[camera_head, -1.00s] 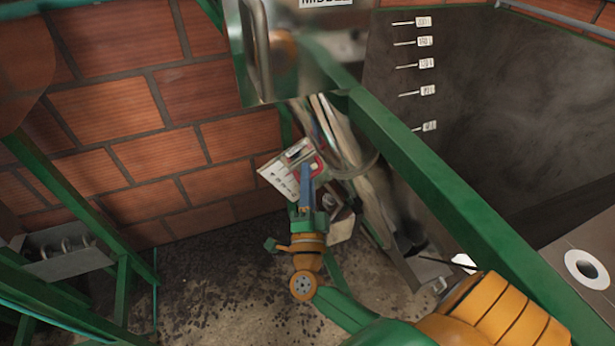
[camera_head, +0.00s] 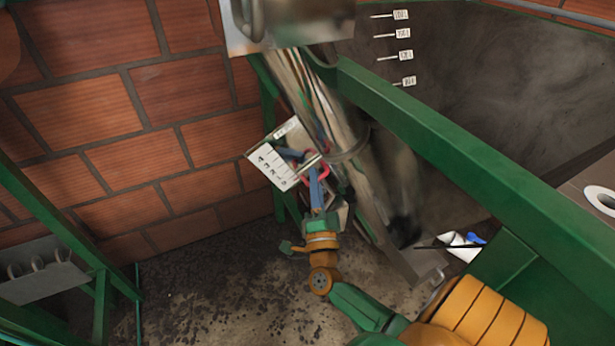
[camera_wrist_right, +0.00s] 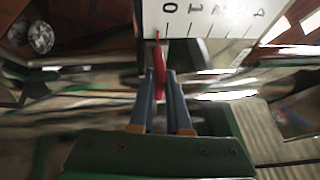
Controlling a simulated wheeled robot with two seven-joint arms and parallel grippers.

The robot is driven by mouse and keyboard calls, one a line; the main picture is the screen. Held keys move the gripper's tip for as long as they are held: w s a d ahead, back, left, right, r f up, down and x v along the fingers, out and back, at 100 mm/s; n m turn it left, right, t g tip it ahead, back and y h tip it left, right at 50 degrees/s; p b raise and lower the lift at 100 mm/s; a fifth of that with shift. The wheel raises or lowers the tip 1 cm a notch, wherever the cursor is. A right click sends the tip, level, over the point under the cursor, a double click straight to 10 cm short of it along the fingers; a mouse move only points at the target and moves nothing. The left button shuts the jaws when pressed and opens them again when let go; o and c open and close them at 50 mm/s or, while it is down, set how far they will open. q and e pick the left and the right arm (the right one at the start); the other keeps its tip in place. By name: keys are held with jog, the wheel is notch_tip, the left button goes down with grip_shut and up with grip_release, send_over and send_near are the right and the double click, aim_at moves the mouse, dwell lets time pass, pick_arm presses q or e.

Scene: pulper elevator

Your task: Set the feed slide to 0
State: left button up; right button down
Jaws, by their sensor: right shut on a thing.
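The feed slide's white scale plate (camera_head: 268,170) is fixed low beside the brick wall, with marks and numbers running 4 down to 0 in the head view. In the right wrist view the plate (camera_wrist_right: 215,18) fills the top, its 0 at the left end. My right gripper (camera_head: 316,176) reaches up to the plate's lower right end. Its blue fingers are shut on the red handle (camera_wrist_right: 158,70), which shows in the right wrist view close to the 0 mark line. The fingers partly hide the handle. My left gripper is not in view.
A green beam (camera_head: 430,130) runs diagonally over my right arm's side. Blurred pipes or cables (camera_head: 325,105) pass right behind the slide. A metal box (camera_head: 285,22) hangs above it. A green frame (camera_head: 60,225) stands at left. Speckled floor (camera_head: 220,285) is open below.

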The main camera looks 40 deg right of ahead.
jog(key=shift+f, duration=0.25)
jog(key=c, duration=0.9)
grip_release()
jog(key=shift+d, duration=0.2)
jog(key=b+v, duration=0.1)
jog(key=v, duration=0.6)
